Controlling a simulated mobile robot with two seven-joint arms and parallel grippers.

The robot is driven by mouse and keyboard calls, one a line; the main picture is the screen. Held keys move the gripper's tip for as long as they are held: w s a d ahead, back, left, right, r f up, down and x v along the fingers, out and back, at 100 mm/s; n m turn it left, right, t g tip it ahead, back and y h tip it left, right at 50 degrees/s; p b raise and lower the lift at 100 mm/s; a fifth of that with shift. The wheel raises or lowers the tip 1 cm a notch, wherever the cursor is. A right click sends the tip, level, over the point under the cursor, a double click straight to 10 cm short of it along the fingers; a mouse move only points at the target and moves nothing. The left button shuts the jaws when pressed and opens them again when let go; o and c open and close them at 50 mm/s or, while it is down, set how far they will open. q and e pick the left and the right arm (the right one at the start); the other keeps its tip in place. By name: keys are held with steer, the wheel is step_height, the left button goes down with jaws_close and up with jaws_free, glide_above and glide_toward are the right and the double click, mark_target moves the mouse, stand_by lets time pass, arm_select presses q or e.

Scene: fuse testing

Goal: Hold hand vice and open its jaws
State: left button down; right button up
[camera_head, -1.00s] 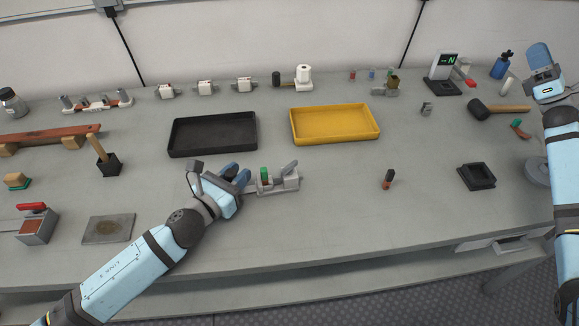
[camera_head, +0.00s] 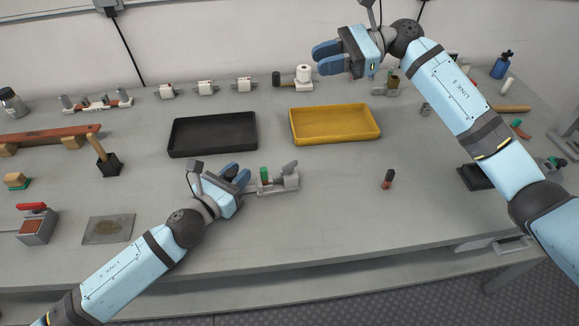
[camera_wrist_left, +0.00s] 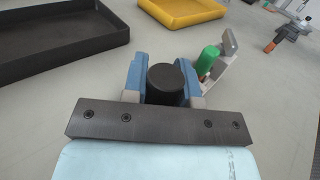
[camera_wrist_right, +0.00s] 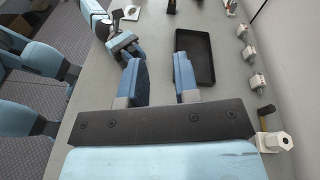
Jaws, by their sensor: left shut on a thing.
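The hand vice (camera_head: 281,184) is a small grey metal device with a raised lever, lying flat on the workbench. My left gripper (camera_head: 240,178) is shut on the vice's black round handle (camera_wrist_left: 166,80), which sits between the blue fingers. My right gripper (camera_head: 322,60) is raised above the back of the bench, fingers pointing left. It is open and empty, with a clear gap between its fingers in the right wrist view (camera_wrist_right: 160,75). Whether the jaws are parted is too small to tell.
A black tray (camera_head: 213,150) and a yellow tray (camera_head: 335,138) lie behind the vice. A black and orange piece (camera_head: 388,179) stands to its right. Several white holders and a white spool (camera_head: 304,76) line the back.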

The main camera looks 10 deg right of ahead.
steer(key=s+a+f+n+g+h, duration=0.1)
steer(key=s+a+f+n+h, duration=0.2)
steer(key=s+a+f+h, duration=0.4)
steer(key=n+t+h, duration=0.1)
steer(key=t+h, duration=0.1)
steer(key=h, duration=0.7)
glide_above(290, 165)
step_height(290, 165, down, 6)
steer(key=shift+r, duration=0.1)
steer(key=shift+f, duration=3.4)
jaws_close()
